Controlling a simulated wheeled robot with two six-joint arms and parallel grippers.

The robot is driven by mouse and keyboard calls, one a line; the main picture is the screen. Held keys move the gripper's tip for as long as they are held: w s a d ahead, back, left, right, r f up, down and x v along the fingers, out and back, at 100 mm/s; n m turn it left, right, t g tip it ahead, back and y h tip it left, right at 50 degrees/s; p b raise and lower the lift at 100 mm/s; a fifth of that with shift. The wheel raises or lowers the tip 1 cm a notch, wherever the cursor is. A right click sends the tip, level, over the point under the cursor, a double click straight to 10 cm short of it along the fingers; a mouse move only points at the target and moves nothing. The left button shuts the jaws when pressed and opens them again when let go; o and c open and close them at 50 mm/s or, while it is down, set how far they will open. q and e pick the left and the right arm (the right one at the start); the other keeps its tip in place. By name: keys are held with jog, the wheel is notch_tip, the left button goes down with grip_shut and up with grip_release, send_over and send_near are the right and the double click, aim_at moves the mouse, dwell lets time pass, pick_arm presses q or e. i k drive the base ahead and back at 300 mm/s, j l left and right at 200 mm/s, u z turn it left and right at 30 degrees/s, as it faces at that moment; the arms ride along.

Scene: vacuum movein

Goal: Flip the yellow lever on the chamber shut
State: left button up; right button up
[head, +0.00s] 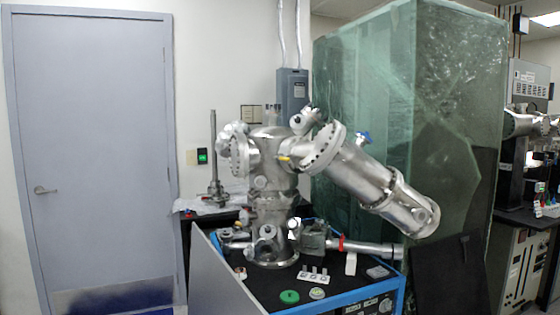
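The steel vacuum chamber (271,185) stands upright on a dark bench top, with a long cylindrical arm (365,180) sloping down to the right. A small yellow piece (284,158), which looks like the lever, sits on the chamber's right side by the big flange (328,146). It is too small to tell which way it points or whether it is open or shut. Neither of my grippers shows in the head view.
The blue-edged bench (345,301) holds a green disc (289,297), a small rack (313,276) and a red-banded tube (370,248). A grey panel (222,283) stands at its left front. A large greenish glass-like block (440,90) rises behind. A closed door (92,150) is at left.

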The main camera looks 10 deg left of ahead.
aim_at(283, 158)
jog(key=i+l, duration=0.1)
jog(key=i, duration=0.8)
jog(key=i+l, duration=0.1)
jog(key=i, duration=0.85)
jog(key=z, duration=0.05)
